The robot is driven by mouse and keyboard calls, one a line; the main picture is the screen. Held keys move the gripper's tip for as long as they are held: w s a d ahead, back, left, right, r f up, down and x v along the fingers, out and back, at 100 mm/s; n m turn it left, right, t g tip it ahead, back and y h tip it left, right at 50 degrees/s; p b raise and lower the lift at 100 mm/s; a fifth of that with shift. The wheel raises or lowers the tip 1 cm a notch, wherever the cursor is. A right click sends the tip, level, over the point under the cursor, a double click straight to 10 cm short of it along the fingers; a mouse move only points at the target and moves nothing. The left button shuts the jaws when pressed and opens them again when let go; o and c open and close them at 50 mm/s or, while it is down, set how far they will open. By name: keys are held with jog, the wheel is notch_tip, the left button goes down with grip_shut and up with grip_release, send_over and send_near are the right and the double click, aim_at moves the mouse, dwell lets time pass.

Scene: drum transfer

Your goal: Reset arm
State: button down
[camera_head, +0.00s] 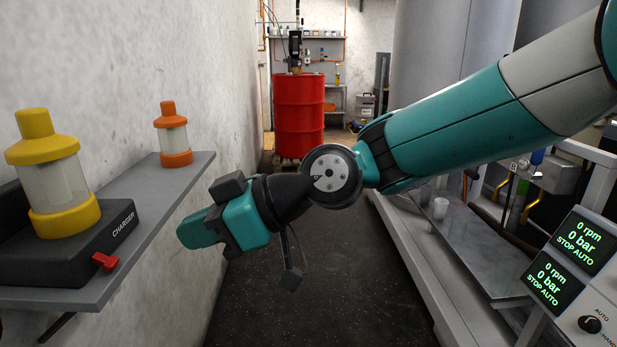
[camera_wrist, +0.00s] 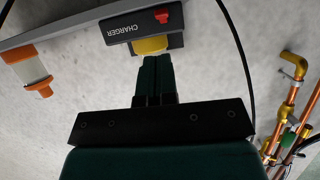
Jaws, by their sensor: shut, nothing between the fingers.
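My gripper (camera_head: 184,236) is stretched out to the left in the head view, below and in front of the grey wall shelf. My teal arm reaches in from the upper right. In the wrist view my gripper's dark green fingers (camera_wrist: 157,60) are together with nothing between them. Their tips overlap the yellow-capped canister (camera_wrist: 152,44) in the picture. In the head view that canister (camera_head: 52,180) stands upright on the black charger (camera_head: 75,245), apart from my gripper.
An orange-capped canister (camera_head: 172,135) stands farther along the grey shelf (camera_head: 190,175). A red drum (camera_head: 298,115) stands at the back. A machine with pressure displays (camera_head: 570,262) lines the right. Dark floor (camera_head: 320,290) lies clear between. Copper pipes (camera_wrist: 290,110) show on the wrist view's right.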

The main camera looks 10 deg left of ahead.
jog(key=s+d+m+t+h, duration=0.25)
jog(key=d+m+h, duration=0.35)
jog(key=d, duration=1.3)
jog(key=s+d+f+m+h, duration=0.1)
jog(key=s+d+f+m, duration=0.2)
jog(key=d, duration=0.4)
jog(key=s+d+f+m+h, duration=0.1)
jog(key=s+d+m+h, duration=0.2)
jog(key=d, duration=0.4)
notch_tip(320, 180, up, 14)
jog(key=s+p, duration=0.2)
jog(key=p, duration=1.2)
jog(key=shift+s+d+r+m+y+p, duration=0.15)
jog(key=shift+d+m+y+p, duration=0.15)
jog(key=shift+d+m+y, duration=0.15)
